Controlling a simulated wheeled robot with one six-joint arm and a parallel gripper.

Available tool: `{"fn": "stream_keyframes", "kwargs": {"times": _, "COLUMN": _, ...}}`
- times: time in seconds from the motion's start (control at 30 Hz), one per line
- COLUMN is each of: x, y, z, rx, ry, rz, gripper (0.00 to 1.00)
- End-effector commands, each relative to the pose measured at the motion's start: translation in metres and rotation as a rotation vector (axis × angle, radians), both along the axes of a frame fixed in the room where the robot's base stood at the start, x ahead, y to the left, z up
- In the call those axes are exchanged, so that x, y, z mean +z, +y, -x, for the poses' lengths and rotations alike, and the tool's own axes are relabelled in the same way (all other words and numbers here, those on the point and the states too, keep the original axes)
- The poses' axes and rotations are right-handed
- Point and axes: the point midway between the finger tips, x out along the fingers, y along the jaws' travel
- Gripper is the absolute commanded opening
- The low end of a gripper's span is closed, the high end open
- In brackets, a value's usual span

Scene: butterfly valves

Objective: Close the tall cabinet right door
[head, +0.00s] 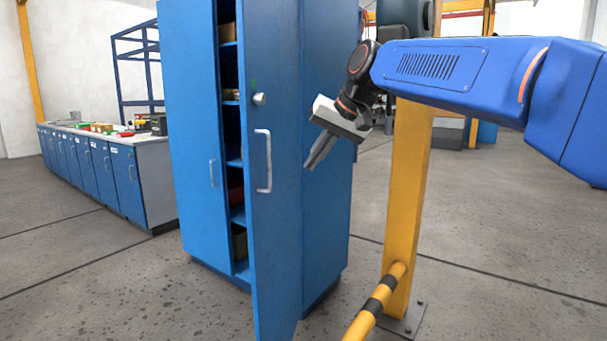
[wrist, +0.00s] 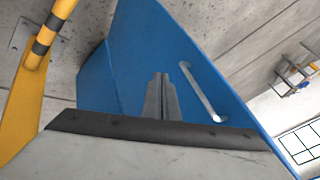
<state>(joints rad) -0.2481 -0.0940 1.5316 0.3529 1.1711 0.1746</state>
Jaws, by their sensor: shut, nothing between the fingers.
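The tall blue cabinet (head: 328,150) stands in the middle of the head view. Its right door (head: 275,215) is swung open towards me, with a silver handle (head: 264,160) and a round lock (head: 259,99). Shelves with items show in the gap beside it. The left door (head: 190,120) looks shut. My gripper (head: 308,168) is shut and empty, to the right of the open door, in front of the cabinet's right side in the picture. In the wrist view the gripper fingers (wrist: 161,76) lie over the blue door panel, with the handle (wrist: 203,93) beyond. I cannot tell whether they touch it.
A yellow post (head: 408,200) stands right of the cabinet, with a yellow and black rail (head: 378,300) low at its foot. A row of low blue cabinets (head: 90,165) runs along the left. The floor between them and the tall cabinet is clear.

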Motion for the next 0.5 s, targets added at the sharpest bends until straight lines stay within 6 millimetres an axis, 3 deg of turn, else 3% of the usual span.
{"fn": "stream_keyframes", "kwargs": {"times": 0.5, "x": -0.069, "y": 0.037, "z": -0.034, "rx": 0.001, "ry": 0.001, "rz": 0.002, "gripper": 0.0}}
